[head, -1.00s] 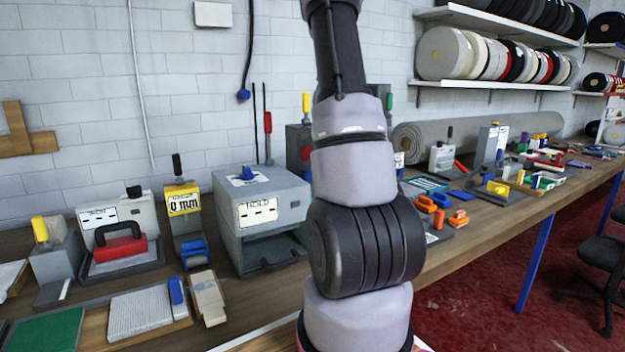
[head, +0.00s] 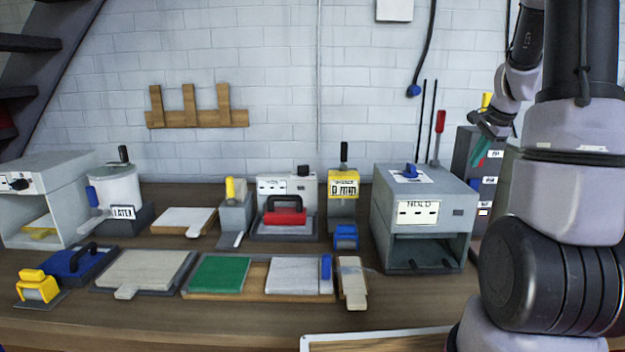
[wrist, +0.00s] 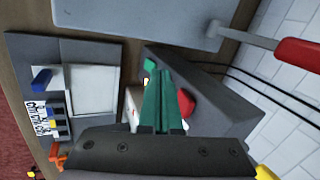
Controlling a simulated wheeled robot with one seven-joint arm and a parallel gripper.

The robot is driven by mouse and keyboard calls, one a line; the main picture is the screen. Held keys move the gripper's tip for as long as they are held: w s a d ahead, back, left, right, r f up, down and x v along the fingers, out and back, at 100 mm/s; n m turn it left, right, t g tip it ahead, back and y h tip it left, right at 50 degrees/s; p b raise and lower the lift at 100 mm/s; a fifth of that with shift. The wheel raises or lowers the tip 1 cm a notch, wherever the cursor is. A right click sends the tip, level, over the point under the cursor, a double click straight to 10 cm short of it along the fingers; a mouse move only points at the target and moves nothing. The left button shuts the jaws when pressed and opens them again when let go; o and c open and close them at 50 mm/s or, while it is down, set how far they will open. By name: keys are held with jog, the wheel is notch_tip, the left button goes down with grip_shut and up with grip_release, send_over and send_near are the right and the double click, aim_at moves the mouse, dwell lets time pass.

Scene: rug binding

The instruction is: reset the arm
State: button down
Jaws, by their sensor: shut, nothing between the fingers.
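My gripper (head: 480,152) shows at the right of the head view, with green fingers pointing down and to the left. A red round part (wrist: 187,103) of a dark grey unit (wrist: 212,95) shows just beside the fingers. I cannot tell whether they touch.
A red-handled tool (head: 440,122) stands upright behind the HOLD box. The bench's front strip (head: 200,325) is clear.

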jog(key=s+a+r+n+y, duration=0.1)
jog(key=s+a+r+n, duration=0.25)
jog(key=a+r, duration=0.4)
jog(key=s+a+r+n+t, duration=0.1)
jog(key=s+a+r+n, duration=0.2)
jog(key=s+a, duration=0.5)
jog(key=s+a+r+n+t, duration=0.1)
jog(key=s+a+r+n, duration=0.2)
jog(key=s, duration=0.9)
jog(key=a+n, duration=0.3)
jog(key=a, duration=0.2)
jog(key=shift+a+r+y, duration=0.3)
jog(key=shift+a+r, duration=0.05)
jog(key=shift+a, duration=0.05)
